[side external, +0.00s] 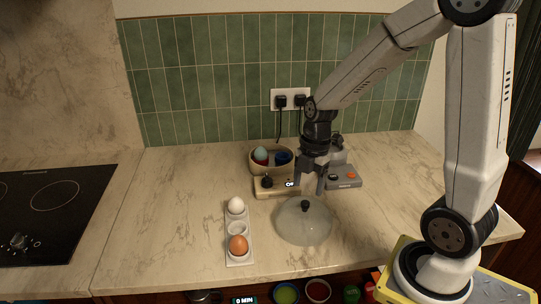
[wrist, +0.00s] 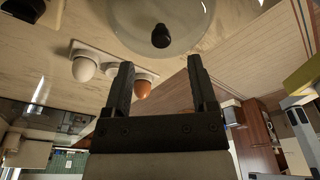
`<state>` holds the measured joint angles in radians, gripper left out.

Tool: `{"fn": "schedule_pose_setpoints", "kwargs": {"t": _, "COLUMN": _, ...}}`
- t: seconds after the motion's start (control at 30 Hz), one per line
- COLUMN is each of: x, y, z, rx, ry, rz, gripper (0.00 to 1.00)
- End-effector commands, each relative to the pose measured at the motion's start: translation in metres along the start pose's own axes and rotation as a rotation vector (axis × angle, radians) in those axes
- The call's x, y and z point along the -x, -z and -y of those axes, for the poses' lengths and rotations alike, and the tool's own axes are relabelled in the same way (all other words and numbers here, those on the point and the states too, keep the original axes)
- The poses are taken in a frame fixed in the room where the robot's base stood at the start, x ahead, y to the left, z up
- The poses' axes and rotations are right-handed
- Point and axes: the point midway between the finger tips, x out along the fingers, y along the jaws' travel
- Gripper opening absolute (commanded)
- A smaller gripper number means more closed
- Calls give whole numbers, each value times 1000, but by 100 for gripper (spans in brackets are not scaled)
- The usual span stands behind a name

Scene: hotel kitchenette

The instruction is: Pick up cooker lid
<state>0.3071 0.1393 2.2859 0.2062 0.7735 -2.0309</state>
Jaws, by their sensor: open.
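The cooker lid (side external: 303,228) is a clear, pale glass dome with a small black knob (side external: 305,205) on top. It lies on the counter near the front edge. In the wrist view the lid (wrist: 185,20) shows at the top, with its knob (wrist: 161,36) above and between the fingers. My gripper (side external: 311,188) is open and empty, pointing down just above and behind the knob in the side view. In the wrist view both fingers of my gripper (wrist: 158,75) stand apart with nothing between them. I cannot tell the exact height above the knob.
A white egg tray (side external: 238,219) with a white egg (side external: 236,205) and a brown egg (side external: 238,245) stands left of the lid. Behind are a cream appliance (side external: 270,192), a bowl (side external: 256,161) and a grey device (side external: 344,182). The black hob (side external: 50,225) is far left. Counter right of the lid is clear.

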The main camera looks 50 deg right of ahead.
Motion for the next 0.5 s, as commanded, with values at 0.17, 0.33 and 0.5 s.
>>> {"fn": "schedule_pose_setpoints", "kwargs": {"t": 0.17, "x": -5, "y": 0, "z": 0, "rx": 0, "ry": 0, "rz": 0, "gripper": 74}}
{"fn": "schedule_pose_setpoints", "kwargs": {"t": 0.33, "x": -8, "y": 0, "z": 0, "rx": 0, "ry": 1, "rz": 0, "gripper": 74}}
{"fn": "schedule_pose_setpoints", "kwargs": {"t": 0.5, "x": -21, "y": 0, "z": 1, "rx": 1, "ry": 3, "rz": 0, "gripper": 74}}
